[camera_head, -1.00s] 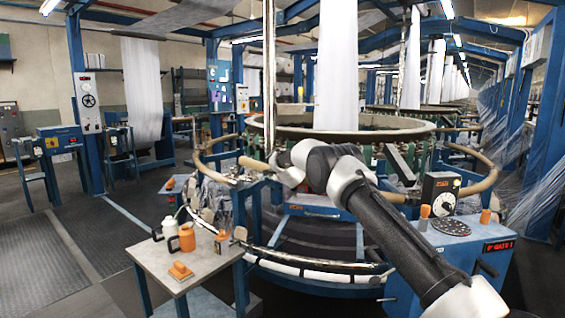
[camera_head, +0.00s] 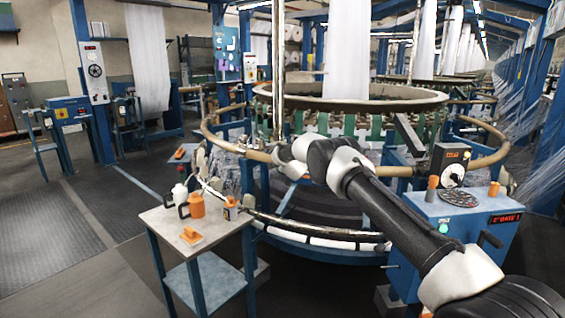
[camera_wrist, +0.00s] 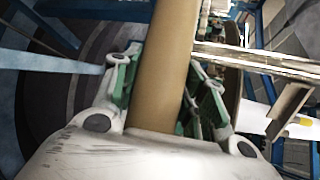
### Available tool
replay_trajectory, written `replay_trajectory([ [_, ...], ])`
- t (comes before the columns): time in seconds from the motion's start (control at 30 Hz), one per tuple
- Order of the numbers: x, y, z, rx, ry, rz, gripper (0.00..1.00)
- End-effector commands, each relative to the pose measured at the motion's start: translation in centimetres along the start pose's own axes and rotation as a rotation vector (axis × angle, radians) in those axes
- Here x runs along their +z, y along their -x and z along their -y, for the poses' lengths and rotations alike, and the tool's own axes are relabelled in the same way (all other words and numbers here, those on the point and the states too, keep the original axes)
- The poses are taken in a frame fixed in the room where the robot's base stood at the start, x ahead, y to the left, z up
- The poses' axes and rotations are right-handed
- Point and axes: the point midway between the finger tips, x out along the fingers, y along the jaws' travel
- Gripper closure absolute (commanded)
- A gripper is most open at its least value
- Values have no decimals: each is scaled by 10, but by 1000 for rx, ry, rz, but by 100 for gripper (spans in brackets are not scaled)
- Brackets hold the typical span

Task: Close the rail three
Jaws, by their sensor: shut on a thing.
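A tan, tubular rail (camera_head: 228,146) curves around the front left of the circular loom (camera_head: 350,98). A similar tan rail (camera_head: 496,146) curves around the loom's right side. In the head view my gripper (camera_head: 277,152) is at the front part of the rail, beside an upright metal post; its fingers are too small to make out there. In the wrist view the tan rail (camera_wrist: 163,62) runs between my two fingers (camera_wrist: 163,85), which have green pads or links on both sides of it. My gripper is shut on this rail. My arm hides part of the loom's front right.
A small side table (camera_head: 163,222) with bottles and orange items stands at the front left. A blue control box (camera_head: 456,240) with a dial stands at the right, near my arm. A metal post (camera_head: 278,60) rises by my gripper. The floor at the left is clear.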

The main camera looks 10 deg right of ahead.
Motion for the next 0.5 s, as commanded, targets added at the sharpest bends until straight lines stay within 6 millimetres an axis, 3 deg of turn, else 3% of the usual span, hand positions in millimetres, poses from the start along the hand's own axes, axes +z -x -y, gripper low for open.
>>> replay_trajectory([
  [0.03, -4, 0, -16, 23, 2, -3, 54],
  [0.13, -4, 0, -16, 24, 2, -3, 36],
  [0.5, -1, 0, -11, 17, 1, 0, 36],
])
